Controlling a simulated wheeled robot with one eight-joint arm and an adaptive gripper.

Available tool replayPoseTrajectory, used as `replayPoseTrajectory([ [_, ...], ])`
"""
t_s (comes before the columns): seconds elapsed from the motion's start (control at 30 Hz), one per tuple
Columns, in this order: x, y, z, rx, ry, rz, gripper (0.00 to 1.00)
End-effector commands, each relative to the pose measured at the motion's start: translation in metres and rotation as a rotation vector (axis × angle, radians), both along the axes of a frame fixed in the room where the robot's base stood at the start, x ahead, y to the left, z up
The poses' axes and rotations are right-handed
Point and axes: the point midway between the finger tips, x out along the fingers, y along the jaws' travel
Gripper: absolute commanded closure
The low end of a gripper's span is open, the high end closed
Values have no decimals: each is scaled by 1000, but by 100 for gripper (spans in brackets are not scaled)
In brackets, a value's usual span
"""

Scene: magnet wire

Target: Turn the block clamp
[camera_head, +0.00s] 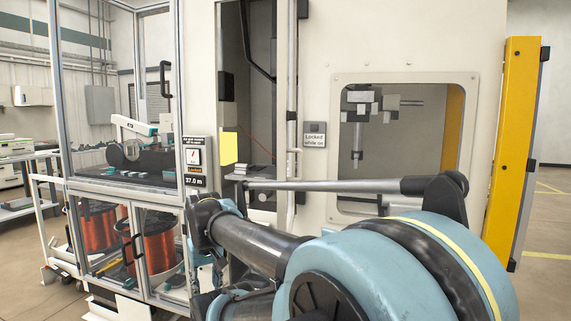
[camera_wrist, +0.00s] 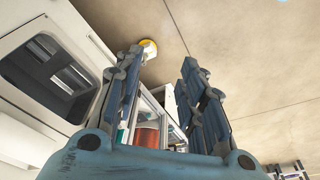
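I cannot tell for certain which part is the block clamp. Through the window of the large cream machine (camera_head: 320,40), grey blocks (camera_head: 368,100) sit on a fixture with a vertical rod. In the head view I cannot make out the fingertips.
A glass-sided cabinet at left holds a black and teal device (camera_head: 140,155) above copper wire spools (camera_head: 100,232). A yellow panel (camera_head: 517,140) stands at the right. My arm crosses in front of the machine. Open floor (camera_head: 545,230) shows at far right.

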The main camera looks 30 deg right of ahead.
Motion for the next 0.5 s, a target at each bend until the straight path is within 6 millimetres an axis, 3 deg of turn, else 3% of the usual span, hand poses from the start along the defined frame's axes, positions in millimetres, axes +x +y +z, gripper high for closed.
replayPoseTrajectory([
  [0.27,81,-47,115,-8,-38,-180,63],
  [0.5,148,-111,211,-19,-74,-349,63],
])
